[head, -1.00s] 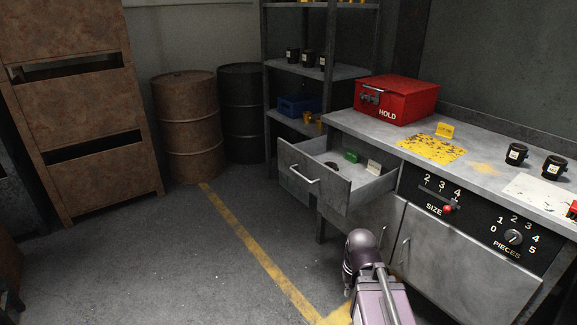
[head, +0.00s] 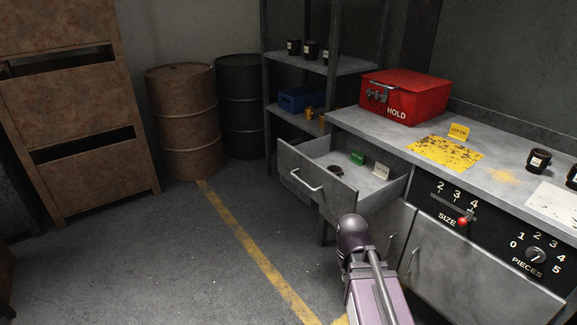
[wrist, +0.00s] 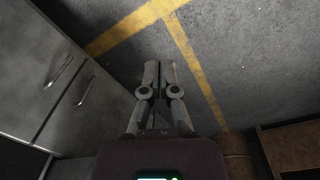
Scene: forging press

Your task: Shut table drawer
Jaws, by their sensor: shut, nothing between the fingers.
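The table drawer (head: 338,199) is grey metal and stands pulled out at the left end of the grey table (head: 489,174) in the head view. Its bar handle (head: 306,181) is on the front face. Inside lie a dark round thing, a green tag (head: 357,158) and a pale tag (head: 380,171). My gripper (wrist: 157,67) shows in the wrist view, pointing down over the floor, with its fingers together and empty. It is apart from the drawer, which I cannot identify in the wrist view. In the head view my arm is below the drawer and hides the gripper.
Cabinet doors (wrist: 53,65) with bar handles are left of my gripper in the wrist view. A red HOLD box (head: 398,98) sits on the table. A shelf (head: 300,112) and rusty barrel (head: 183,120) stand behind. The floor (head: 195,255) left of the drawer is clear.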

